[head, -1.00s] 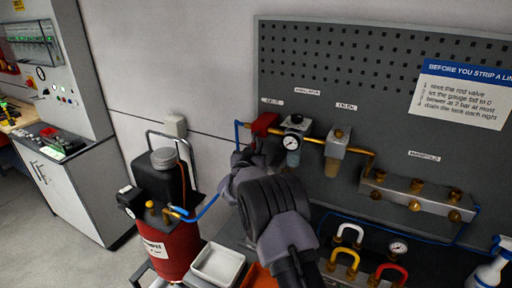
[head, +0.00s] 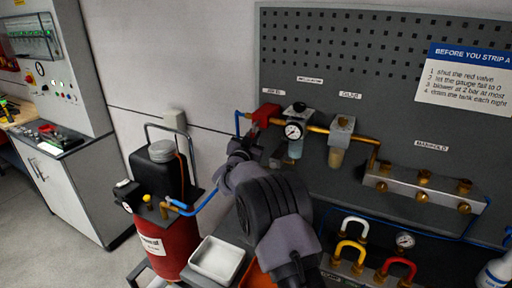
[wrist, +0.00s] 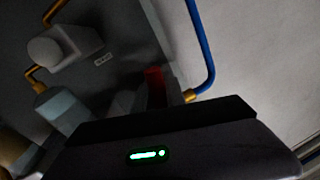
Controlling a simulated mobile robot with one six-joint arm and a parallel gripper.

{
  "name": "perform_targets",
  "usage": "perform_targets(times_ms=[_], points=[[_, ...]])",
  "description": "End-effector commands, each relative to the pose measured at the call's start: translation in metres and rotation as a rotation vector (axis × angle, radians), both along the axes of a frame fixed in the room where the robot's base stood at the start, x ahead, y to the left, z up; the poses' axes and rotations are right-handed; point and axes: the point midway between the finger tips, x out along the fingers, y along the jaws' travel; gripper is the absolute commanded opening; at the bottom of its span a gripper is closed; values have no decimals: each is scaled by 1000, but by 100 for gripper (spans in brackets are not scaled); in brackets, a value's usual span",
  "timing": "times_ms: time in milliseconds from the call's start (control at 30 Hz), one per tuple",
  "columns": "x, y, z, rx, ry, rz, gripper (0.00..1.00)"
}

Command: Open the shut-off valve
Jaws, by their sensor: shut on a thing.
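The shut-off valve has a red handle (head: 266,114), set in the air line at the upper left of the grey pegboard. A blue hose enters it from the left, and a brass pipe leaves it to the right. My gripper (head: 250,138) is at the valve, just below and left of the red part. It is shut on the handle, though my own wrist hides the fingertips. In the wrist view the red handle (wrist: 155,87) shows just past the dark gripper body. The handle's exact angle is hard to tell.
The gauged regulator (head: 294,131) and a second bowl unit (head: 341,140) stand close right of the valve. A brass-fitted manifold (head: 423,188) is further right. A red compressor tank (head: 167,245) and white tray (head: 216,260) are lower left. A sign (head: 468,80) hangs upper right.

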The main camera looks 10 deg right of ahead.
Motion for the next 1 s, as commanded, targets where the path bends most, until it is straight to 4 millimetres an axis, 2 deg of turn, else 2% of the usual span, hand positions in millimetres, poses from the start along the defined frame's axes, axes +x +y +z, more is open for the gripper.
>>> perform_targets(times_ms=[33, 500, 1000], points=[[1, 2, -7, 26, -23, 0, 0], [11, 15, 7, 278, -203, 1, 0], [13, 18, 14, 351, -255, 0, 0]])
